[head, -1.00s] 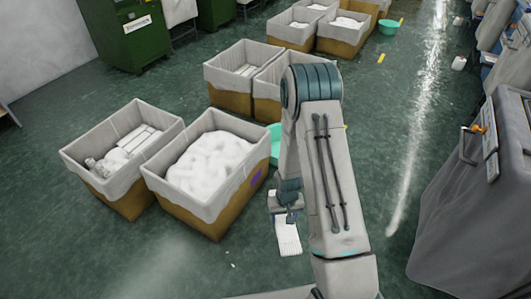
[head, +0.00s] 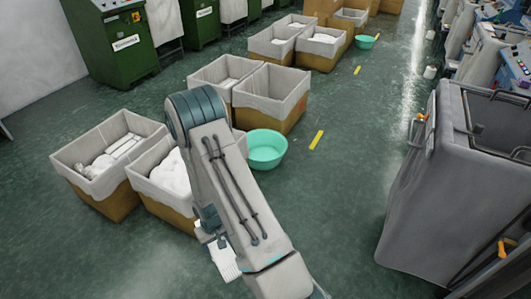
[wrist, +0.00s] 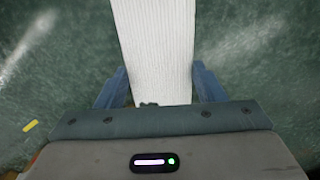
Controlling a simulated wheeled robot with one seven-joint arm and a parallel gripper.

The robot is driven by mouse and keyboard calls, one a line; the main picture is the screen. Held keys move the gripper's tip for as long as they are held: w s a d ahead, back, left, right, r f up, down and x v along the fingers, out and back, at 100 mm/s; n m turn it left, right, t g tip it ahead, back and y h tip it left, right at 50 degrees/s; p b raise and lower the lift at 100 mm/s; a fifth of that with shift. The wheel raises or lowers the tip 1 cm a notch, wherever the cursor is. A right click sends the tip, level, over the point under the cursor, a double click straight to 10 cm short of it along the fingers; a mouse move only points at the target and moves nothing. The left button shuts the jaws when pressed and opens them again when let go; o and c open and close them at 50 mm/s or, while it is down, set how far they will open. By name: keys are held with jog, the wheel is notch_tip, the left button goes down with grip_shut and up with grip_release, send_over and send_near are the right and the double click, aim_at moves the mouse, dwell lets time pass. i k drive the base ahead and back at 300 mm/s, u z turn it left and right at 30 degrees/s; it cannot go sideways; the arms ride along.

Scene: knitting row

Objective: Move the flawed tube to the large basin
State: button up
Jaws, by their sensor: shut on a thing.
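A white ribbed knitted tube (wrist: 155,45) hangs between the two blue fingers of my gripper (wrist: 160,88) in the wrist view. My gripper is shut on it. In the head view my gripper (head: 210,238) is low at the front, with the tube (head: 225,263) hanging below it above the floor. A flaw in the tube cannot be made out. A green basin (head: 267,148) stands on the floor beyond my arm, to its right, beside the lined boxes. A second green basin (head: 365,41) stands farther back and looks smaller.
Lined boxes (head: 110,163) with white goods stand left of my arm; one is partly hidden behind it. An empty-looking box (head: 272,97) stands behind the near basin. A grey cart (head: 425,205) stands at right. Floor between cart and basin is clear.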

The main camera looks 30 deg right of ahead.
aim_at(264, 156)
jog(key=z, duration=0.65)
jog(key=i, duration=0.65)
jog(key=z, duration=1.2)
jog(key=i, duration=2.35)
jog(key=u, duration=1.55)
jog(key=i, duration=0.65)
jog(key=u, duration=0.6)
